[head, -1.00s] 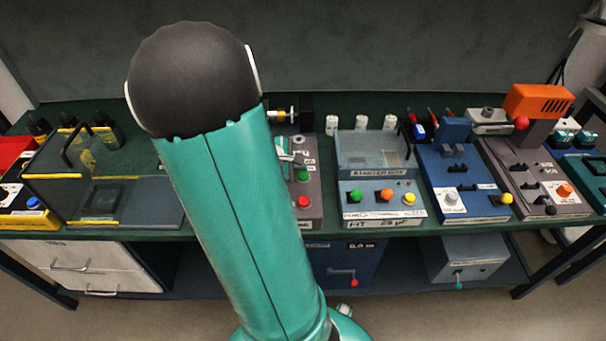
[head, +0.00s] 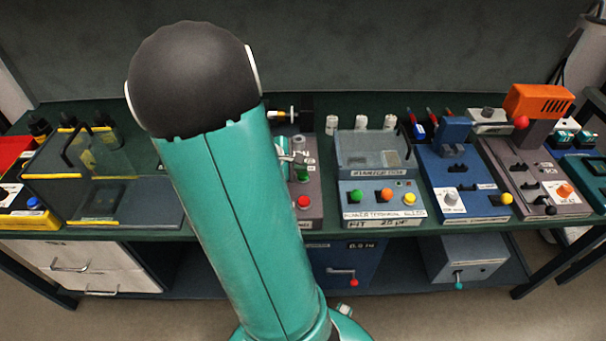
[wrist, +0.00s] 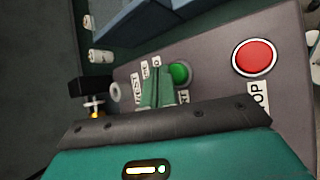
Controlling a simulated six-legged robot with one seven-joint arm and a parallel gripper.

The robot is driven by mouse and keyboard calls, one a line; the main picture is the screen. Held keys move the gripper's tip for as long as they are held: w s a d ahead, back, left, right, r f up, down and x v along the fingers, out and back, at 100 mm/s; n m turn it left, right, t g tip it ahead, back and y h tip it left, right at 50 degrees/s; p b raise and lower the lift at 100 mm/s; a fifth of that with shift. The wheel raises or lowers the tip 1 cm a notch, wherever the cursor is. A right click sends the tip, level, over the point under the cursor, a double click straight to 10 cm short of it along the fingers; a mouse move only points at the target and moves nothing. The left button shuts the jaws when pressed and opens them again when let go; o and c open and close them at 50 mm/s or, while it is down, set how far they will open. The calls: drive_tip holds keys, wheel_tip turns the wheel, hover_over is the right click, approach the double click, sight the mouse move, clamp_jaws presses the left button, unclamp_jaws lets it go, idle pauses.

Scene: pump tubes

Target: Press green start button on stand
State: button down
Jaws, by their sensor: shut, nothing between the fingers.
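The stand (head: 309,205) is a grey-brown panel on the bench, just right of my arm in the head view. Its round green start button (wrist: 179,74) has a grey ring and shows in the wrist view, partly covered by my fingers. The red stop button (wrist: 255,57) is to its right there, and it also shows in the head view (head: 304,201). My gripper (wrist: 160,80) is shut and empty, its fingertips right at the left edge of the green button in the wrist view. I cannot tell whether they touch it.
Right of the stand is a box with green, orange and yellow buttons (head: 381,196), then a blue device (head: 463,190). A clear-walled case (head: 100,175) stands left of my arm. White printed labels (wrist: 259,97) sit beside the stand's buttons.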

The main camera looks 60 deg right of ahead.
sight(299, 176)
idle(0.7)
drive_tip(key=shift+f, duration=0.45)
drive_tip(key=shift+f, duration=0.6)
idle(0.7)
drive_tip(key=shift+r, duration=1.05)
drive_tip(key=shift+r, duration=2.5)
